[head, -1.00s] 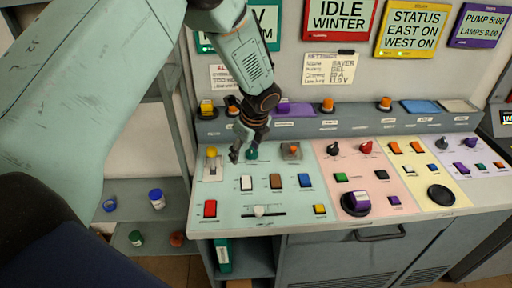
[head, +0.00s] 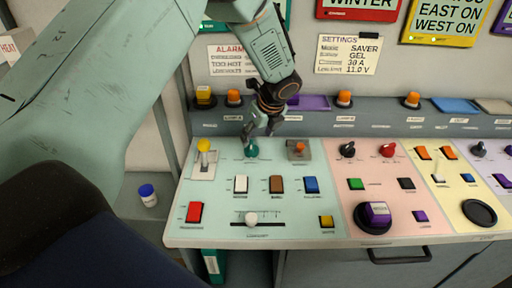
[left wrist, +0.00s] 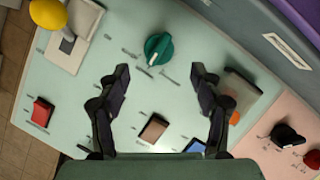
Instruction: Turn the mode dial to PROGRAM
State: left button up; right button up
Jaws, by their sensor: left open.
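A teal dial (head: 251,151) stands on the mint-green panel; its labels are too small to read. In the left wrist view the teal dial (left wrist: 158,48) lies just beyond and between the spread fingertips, with a pale pointer line toward the lower left. My left gripper (head: 259,131) is open and empty, close above the dial in the head view; the open jaws also show in the left wrist view (left wrist: 161,74). I see no contact with the dial. My right gripper is not in view.
A yellow-knobbed lever (head: 204,146) is left of the dial, and a grey plate with an orange toggle (head: 299,149) is right. White, brown and blue switches sit in front. A black knob (head: 347,149) and red knob (head: 388,150) are on the pink panel.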

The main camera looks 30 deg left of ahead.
aim_at(253, 146)
pick_arm(q)
jog(key=x, duration=0.5)
jog(key=shift+a+f, duration=0.2)
jog(key=shift+f, duration=0.1)
jog(key=shift+w+d+f, duration=0.1)
jog(key=shift+f, duration=0.25)
jog(key=shift+s+a, duration=0.2)
jog(key=shift+a, duration=0.15)
jog(key=shift+w+d, duration=0.25)
jog(key=shift+w, duration=0.05)
jog(key=c, duration=0.6)
jog(key=shift+s+a, duration=0.15)
jog(key=shift+a, duration=0.05)
jog(key=c, duration=0.4)
jog(key=shift+d, duration=0.15)
jog(key=shift+c, duration=0.7)
